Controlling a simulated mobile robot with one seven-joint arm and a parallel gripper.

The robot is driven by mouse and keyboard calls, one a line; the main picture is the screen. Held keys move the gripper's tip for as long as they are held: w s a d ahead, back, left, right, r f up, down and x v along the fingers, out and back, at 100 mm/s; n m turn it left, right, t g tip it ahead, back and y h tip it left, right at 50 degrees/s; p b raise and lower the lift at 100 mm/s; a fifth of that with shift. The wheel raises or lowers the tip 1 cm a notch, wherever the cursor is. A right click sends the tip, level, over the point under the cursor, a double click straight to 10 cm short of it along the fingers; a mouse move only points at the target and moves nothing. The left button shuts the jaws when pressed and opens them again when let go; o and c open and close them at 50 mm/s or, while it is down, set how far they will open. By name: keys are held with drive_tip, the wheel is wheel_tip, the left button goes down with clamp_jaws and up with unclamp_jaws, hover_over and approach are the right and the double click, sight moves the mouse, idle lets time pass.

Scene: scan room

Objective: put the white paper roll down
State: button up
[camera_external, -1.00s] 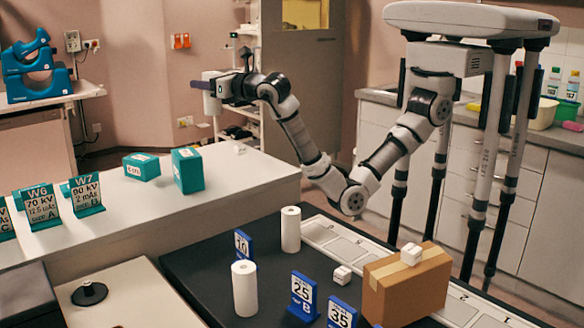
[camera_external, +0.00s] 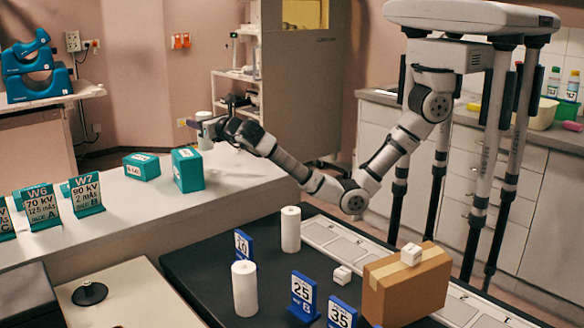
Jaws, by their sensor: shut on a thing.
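A white paper roll (camera_external: 205,143) is upright at the far edge of the white counter (camera_external: 118,208), behind the teal boxes. My gripper (camera_external: 207,128) is shut around its middle, with the roll's top and lower end showing above and below the dark fingers. The roll's lower end is close to the counter top; I cannot tell whether it touches. Two more white paper rolls stand upright on the black table, one near its back edge (camera_external: 291,229) and one farther forward (camera_external: 245,288).
Two teal boxes (camera_external: 187,170) (camera_external: 141,167) stand on the counter just in front of my gripper. Teal number signs (camera_external: 84,196) stand at its left. A cardboard box (camera_external: 405,290) with a white cube (camera_external: 411,254) on top and blue number signs (camera_external: 304,298) occupy the black table.

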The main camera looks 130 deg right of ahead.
sight(202, 144)
drive_tip(key=shift+f+p, duration=0.45)
drive_tip(key=shift+f, duration=2.95)
drive_tip(key=shift+f, duration=0.15)
drive_tip(key=o, duration=1)
